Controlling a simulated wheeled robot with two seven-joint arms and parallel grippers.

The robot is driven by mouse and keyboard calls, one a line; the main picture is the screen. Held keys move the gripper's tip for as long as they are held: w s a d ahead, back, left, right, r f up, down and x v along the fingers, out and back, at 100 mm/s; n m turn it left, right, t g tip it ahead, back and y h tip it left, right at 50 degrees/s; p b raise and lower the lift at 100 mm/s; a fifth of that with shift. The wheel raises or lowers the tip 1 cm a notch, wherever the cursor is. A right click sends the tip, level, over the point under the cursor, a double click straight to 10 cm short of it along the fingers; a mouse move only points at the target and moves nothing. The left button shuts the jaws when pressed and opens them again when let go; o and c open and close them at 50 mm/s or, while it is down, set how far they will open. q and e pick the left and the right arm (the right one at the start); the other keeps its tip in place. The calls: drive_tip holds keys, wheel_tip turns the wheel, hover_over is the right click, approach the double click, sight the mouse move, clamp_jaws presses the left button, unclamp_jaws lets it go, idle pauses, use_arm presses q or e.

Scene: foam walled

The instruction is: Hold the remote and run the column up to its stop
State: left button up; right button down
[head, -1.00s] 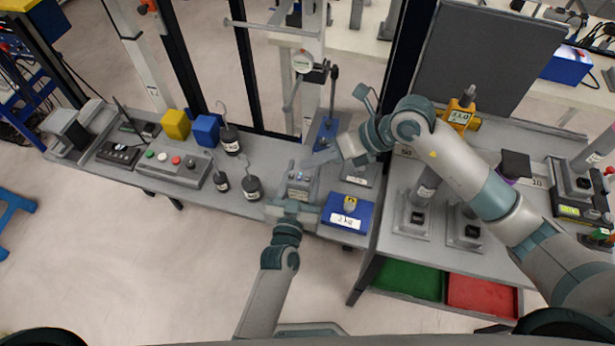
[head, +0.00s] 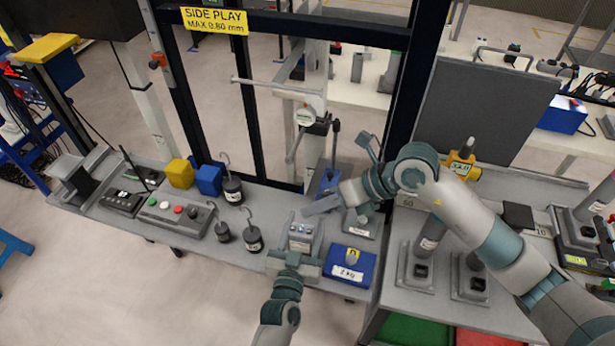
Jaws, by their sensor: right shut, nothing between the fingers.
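The remote (head: 301,234) is a small grey box with bluish buttons on its top and a pale label on its front, near the middle of the head view. My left gripper (head: 296,258) is at its near end and looks shut on it; the fingertips are mostly hidden. My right gripper (head: 312,208) is shut and empty, its tip just behind and above the remote's top. I cannot tell whether it touches a button. A pale upright column (head: 316,80) with a round dial stands behind the bench; I cannot tell whether this is the task's column.
A blue 2 kg block (head: 347,266) sits right of the remote. Dark hooked weights (head: 253,239), a button box (head: 174,215) and yellow (head: 180,173) and blue (head: 208,180) cubes stand left. A dark frame post (head: 245,110) rises behind. A grey panel (head: 480,110) stands at right.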

use_arm(q)
drive_tip(key=shift+o, duration=1.1)
drive_tip(key=v, duration=1.2)
drive_tip(key=shift+s+f, duration=0.1)
drive_tip(key=shift+f, duration=0.05)
